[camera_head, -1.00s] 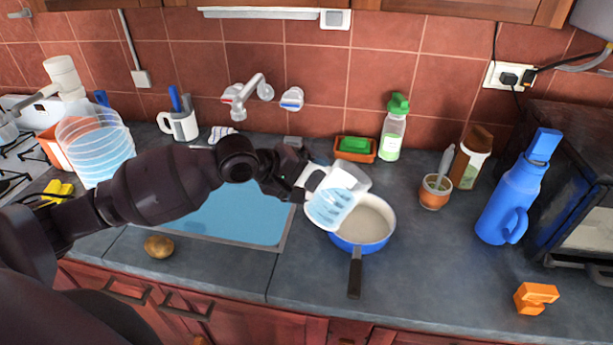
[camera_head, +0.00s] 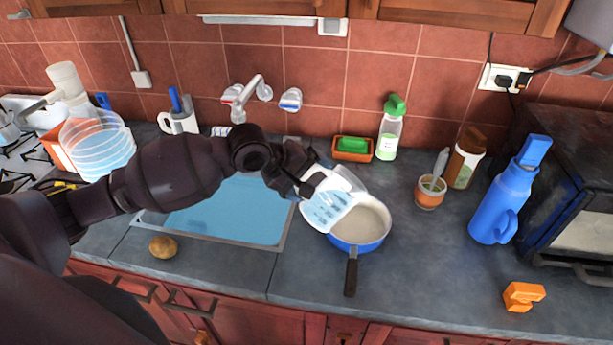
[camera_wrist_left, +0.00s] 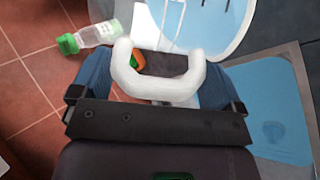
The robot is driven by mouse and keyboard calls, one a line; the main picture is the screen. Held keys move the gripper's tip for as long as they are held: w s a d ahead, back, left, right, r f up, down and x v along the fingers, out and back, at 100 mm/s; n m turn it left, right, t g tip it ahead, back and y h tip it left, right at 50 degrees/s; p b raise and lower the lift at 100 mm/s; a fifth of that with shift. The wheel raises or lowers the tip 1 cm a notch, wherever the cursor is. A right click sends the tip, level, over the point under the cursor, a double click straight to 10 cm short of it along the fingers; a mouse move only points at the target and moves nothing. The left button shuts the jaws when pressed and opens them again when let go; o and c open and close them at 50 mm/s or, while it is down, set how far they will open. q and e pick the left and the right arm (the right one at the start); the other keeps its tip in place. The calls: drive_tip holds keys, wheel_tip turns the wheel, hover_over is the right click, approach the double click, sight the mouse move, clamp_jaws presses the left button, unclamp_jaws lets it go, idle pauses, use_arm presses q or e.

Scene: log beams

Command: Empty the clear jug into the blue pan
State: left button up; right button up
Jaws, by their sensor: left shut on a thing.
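The clear jug (camera_head: 326,208) with a white rim or base and blue markings is tilted over the left side of the blue pan (camera_head: 372,245). The pan stands on the counter, its dark handle toward the front; its pale inside partly shows and the jug hides its left part. My left gripper (camera_head: 308,184) is shut on the jug's handle. In the left wrist view the white handle (camera_wrist_left: 160,88) sits between the gripper's fingers, with the jug's clear body beyond it. I cannot tell whether anything is flowing out. My right gripper is not in view.
A sink (camera_head: 232,210) lies left of the pan, a potato (camera_head: 163,247) in front of it. Behind stand a soap dish (camera_head: 353,157) and a green-capped bottle (camera_head: 389,135). To the right are a small pot (camera_head: 430,194), a blue flask (camera_head: 500,205) and an orange object (camera_head: 523,296).

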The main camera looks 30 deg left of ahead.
sight(320, 167)
use_arm(q)
drive_tip(key=shift+r, duration=0.1)
idle(0.4)
drive_tip(key=shift+w+d+r+g+y, duration=0.15)
drive_tip(key=shift+w+d+g+y, duration=0.25)
drive_tip(key=shift+g+y, duration=0.45)
drive_tip(key=shift+w, duration=0.1)
drive_tip(key=shift+w+d+g+y, duration=0.25)
drive_tip(key=shift+g+y, duration=0.2)
drive_tip(key=shift+g, duration=0.2)
drive_tip(key=shift+w+d, duration=0.1)
drive_tip(key=shift+w+d+g+y, duration=0.15)
drive_tip(key=shift+g+y, duration=0.15)
drive_tip(key=shift+g, duration=0.1)
idle(0.3)
drive_tip(key=shift+w, duration=0.1)
idle(2.2)
drive_tip(key=shift+w+d+f+g+y, duration=0.15)
drive_tip(key=shift+d+f+g+y, duration=0.05)
drive_tip(key=shift+g+y, duration=0.1)
